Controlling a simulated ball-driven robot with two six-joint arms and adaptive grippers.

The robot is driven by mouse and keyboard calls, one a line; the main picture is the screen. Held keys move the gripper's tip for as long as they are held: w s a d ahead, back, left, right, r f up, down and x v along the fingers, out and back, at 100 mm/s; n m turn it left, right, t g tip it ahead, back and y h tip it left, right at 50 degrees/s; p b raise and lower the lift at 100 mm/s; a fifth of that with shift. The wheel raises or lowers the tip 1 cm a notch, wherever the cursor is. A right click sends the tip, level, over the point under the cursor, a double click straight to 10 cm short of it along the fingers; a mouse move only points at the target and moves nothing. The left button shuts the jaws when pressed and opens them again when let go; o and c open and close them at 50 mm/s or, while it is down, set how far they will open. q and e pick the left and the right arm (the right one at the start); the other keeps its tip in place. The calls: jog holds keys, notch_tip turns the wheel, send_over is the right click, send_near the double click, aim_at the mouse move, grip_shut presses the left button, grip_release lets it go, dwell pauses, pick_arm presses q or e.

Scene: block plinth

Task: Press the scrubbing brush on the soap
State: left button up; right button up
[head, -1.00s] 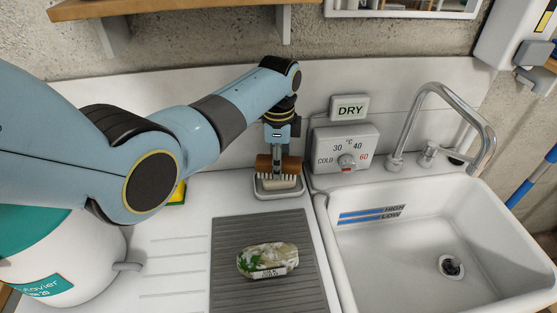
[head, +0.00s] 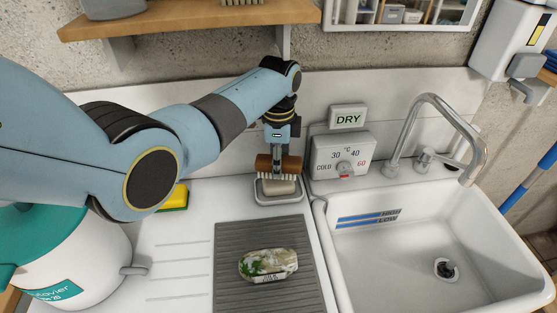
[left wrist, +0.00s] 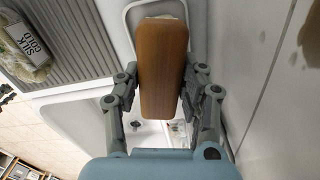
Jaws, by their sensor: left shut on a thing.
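My left gripper (head: 279,148) points down and is shut on the wooden handle of the scrubbing brush (head: 278,164). In the left wrist view the brown handle (left wrist: 163,65) lies between both fingers. The pale bristles face down, over the back part of a beige soap block (head: 283,188). The soap lies in a grey-white dish (head: 278,199) at the back of the counter. Whether the bristles touch the soap is hard to tell. My right gripper is not in view.
A marbled wrapped bar (head: 268,265) lies on the grey ribbed mat (head: 232,235). The sink (head: 370,250) and tap (head: 470,130) are to the right. A yellow sponge (head: 176,197) and a white-teal container (head: 75,265) are left. A temperature dial box (head: 342,153) stands right of the dish.

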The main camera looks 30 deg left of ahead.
pick_arm(q)
notch_tip(320, 180, up, 2)
jog(key=shift+r+p, duration=0.25)
jog(key=shift+p, duration=0.75)
jog(key=shift+r, duration=0.85)
